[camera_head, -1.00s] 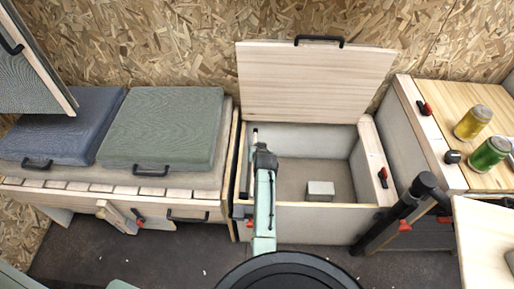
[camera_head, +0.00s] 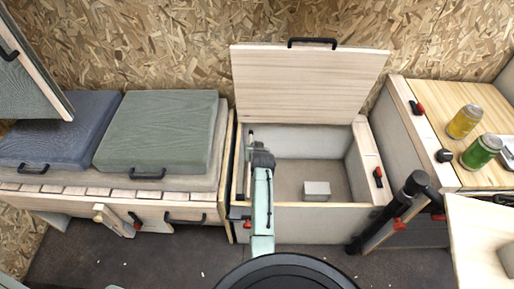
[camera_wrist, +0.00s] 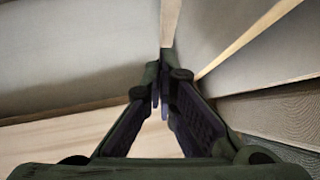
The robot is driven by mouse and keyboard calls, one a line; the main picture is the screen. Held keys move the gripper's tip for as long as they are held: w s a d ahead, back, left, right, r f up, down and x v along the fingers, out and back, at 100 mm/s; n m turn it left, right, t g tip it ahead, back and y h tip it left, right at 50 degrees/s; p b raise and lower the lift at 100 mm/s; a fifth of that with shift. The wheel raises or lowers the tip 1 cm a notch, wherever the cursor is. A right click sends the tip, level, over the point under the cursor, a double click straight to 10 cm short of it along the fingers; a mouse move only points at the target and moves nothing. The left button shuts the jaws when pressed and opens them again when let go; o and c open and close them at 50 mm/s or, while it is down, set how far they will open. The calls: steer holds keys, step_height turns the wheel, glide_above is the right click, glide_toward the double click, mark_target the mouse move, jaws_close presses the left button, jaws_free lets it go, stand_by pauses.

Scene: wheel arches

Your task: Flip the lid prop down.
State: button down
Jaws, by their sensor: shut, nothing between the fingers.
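The lid (camera_head: 308,85), a pale wooden panel with a black handle along its top edge, stands raised behind the open bench box (camera_head: 300,209). A short, pale upright piece (camera_head: 250,138), apparently the lid prop, shows at the box's left side, near the lid's lower left corner. My gripper (camera_head: 262,155) is over the left part of the box, just right of and below this piece. I cannot tell whether they touch. In the wrist view, the fingers of my gripper (camera_wrist: 161,103) meet at their tips with nothing between them. A narrow pale strip lies just beyond them.
A small grey block (camera_head: 317,190) lies on the box floor. A green cushion (camera_head: 158,132) and a blue cushion (camera_head: 62,130) lie on the left bench. A yellow can (camera_head: 464,121) and a green can (camera_head: 481,152) stand on the right counter.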

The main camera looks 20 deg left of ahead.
steer(key=w+r+v, duration=0.1)
steer(key=v, duration=1)
steer(key=shift+w+r+b, duration=0.2)
steer(key=shift+r+b, duration=0.2)
steer(key=shift+r, duration=0.05)
steer(key=shift+a, duration=0.1)
